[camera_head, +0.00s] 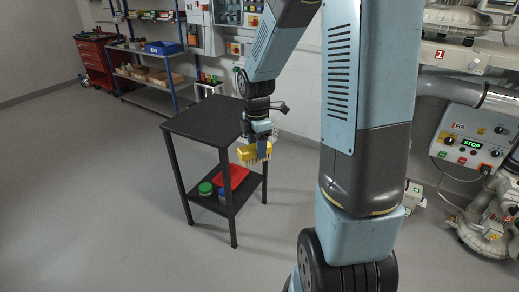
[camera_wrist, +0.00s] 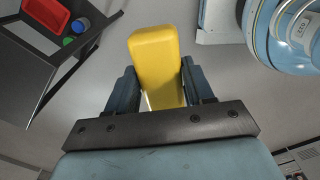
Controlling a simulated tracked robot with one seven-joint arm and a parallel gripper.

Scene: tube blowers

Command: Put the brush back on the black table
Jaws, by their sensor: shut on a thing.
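The yellow brush (camera_head: 247,153) is held in my gripper (camera_head: 264,150), with its bristles pointing down in the head view. In the wrist view the yellow brush (camera_wrist: 154,62) sits between the two fingers of my gripper (camera_wrist: 160,88). The black table (camera_head: 205,121) stands at the centre of the head view. The brush appears in front of the table's right side, near the top's height; the exact gap cannot be told. In the wrist view the black table (camera_wrist: 22,80) is at the upper left, and the brush is off to the side of its top.
The table's lower shelf holds a red tray (camera_head: 231,174), a green-lidded jar (camera_head: 205,188) and a blue-lidded one (camera_head: 222,194). The tabletop looks bare. Machinery with a control box (camera_head: 468,138) stands at right. Shelving (camera_head: 150,65) stands at the back left. Floor left is clear.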

